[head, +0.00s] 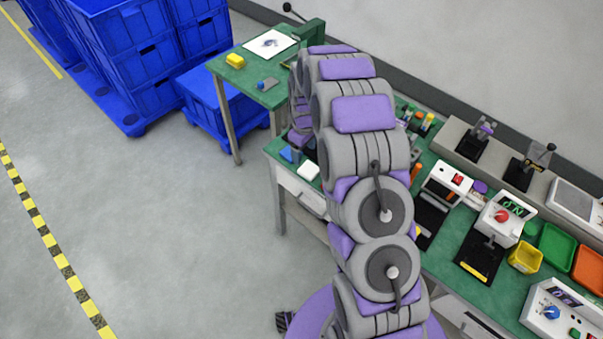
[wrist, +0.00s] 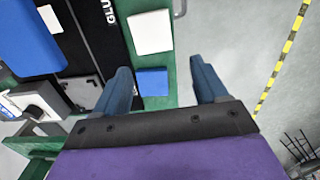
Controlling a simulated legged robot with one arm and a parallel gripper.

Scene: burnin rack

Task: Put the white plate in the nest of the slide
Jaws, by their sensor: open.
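The white plate (wrist: 150,32) lies flat on the green bench, ahead of my fingertips in the wrist view. In the head view the white plate (head: 309,171) is near the bench's front left corner. My gripper (wrist: 160,65) is open with nothing held between its two blue fingers. A blue plate (wrist: 152,82) lies on the bench, seen between the fingers. A long black track (wrist: 98,28) with part of a printed word lies left of the white plate; it may be the slide. I cannot make out its nest. My arm hides this area in the head view.
A large blue block (wrist: 30,42) and another white piece (wrist: 48,18) lie left of the track. Devices, levers and a yellow bin (head: 525,257) fill the bench's right side. A side table (head: 262,68) and blue crates (head: 130,45) stand behind. The floor left is clear.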

